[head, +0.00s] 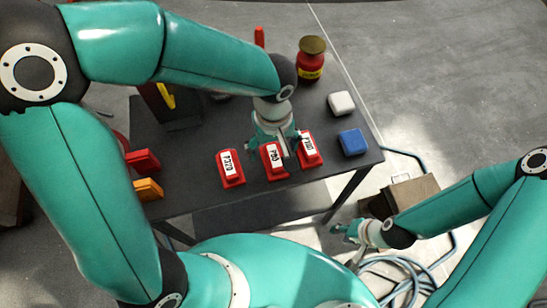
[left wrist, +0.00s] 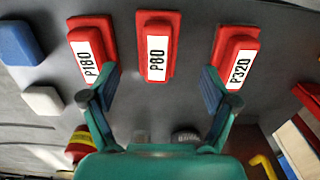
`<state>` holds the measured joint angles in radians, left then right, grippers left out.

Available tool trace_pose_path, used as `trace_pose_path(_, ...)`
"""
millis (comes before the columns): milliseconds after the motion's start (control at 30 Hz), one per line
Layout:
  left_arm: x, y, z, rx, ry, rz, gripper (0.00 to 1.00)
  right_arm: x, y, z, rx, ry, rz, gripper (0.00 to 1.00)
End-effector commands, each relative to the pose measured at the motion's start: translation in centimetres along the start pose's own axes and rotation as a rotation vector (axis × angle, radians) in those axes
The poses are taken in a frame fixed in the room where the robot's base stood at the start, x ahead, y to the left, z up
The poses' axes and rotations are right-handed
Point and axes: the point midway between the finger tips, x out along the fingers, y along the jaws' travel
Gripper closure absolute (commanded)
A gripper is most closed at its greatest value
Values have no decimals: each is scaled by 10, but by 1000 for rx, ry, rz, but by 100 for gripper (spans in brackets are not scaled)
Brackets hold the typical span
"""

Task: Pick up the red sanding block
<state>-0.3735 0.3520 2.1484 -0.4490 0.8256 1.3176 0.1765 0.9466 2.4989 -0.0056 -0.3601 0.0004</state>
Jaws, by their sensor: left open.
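Three red sanding blocks with white labels stand in a row near the front edge of the dark table (head: 200,195). They are P320 (head: 230,168), P80 (head: 273,160) and P180 (head: 310,149). In the left wrist view P180 (left wrist: 91,50) is left, P80 (left wrist: 158,48) central and P320 (left wrist: 236,55) right. My left gripper (head: 275,143) is open and empty above the row, by P80. In the left wrist view its fingers (left wrist: 155,88) are spread wide, overlapping the edges of P180 and P320. My right gripper (head: 346,231) hangs off the table's front right; its jaw opening is unclear.
A white block (head: 341,103) and a blue block (head: 353,142) lie at the table's right. A red jar with a brown lid (head: 311,60) stands at the back. Orange (head: 148,189) and red (head: 142,161) items are at the left. A box (head: 410,191) and coiled hose (head: 400,285) lie on the floor.

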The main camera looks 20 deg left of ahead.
Motion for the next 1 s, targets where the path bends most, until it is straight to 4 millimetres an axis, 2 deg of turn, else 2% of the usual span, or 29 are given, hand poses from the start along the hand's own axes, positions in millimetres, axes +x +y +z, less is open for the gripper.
trace_pose_path(400,48,3,-4,0,-3,-3,14,-6,-2,0,0,0,0,60)
trace_pose_path(667,51,3,-4,0,-1,1,14,-6,-2,0,0,0,0,60)
trace_pose_path(767,51,3,-4,0,-1,1,27,-6,-2,0,0,0,0,60)
trace_pose_path(1000,51,3,-4,0,-1,1,67,-6,-2,0,0,0,0,60)
